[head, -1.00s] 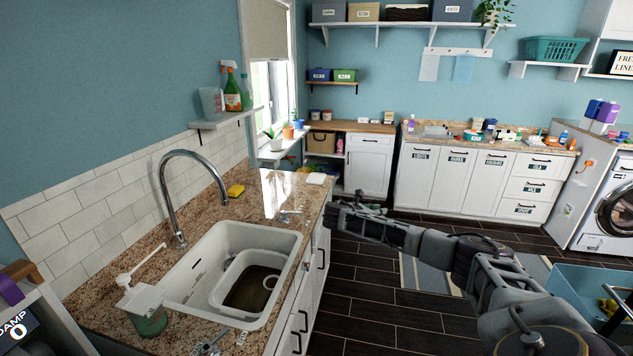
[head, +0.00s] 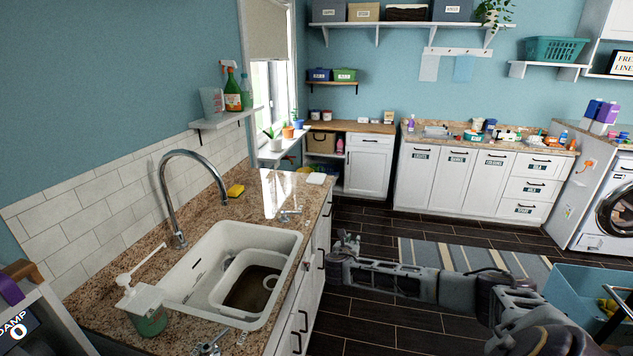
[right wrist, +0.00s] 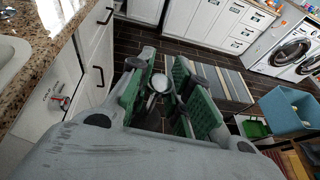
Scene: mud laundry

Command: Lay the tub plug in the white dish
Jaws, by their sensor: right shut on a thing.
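The tub plug (right wrist: 160,83) shows as a small pale round thing between the green-padded fingers of my right gripper (right wrist: 166,92) in the right wrist view. My right gripper is shut on it. In the head view the right gripper (head: 346,242) is over the dark floor, just right of the counter's front; the plug is too small to make out there. A flat white thing (head: 316,178), seemingly the white dish, lies on the far end of the granite counter, beyond and above the gripper in the picture. My left gripper is not in view.
The counter near the white thing is mostly clear. A striped rug (head: 420,250) lies at right.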

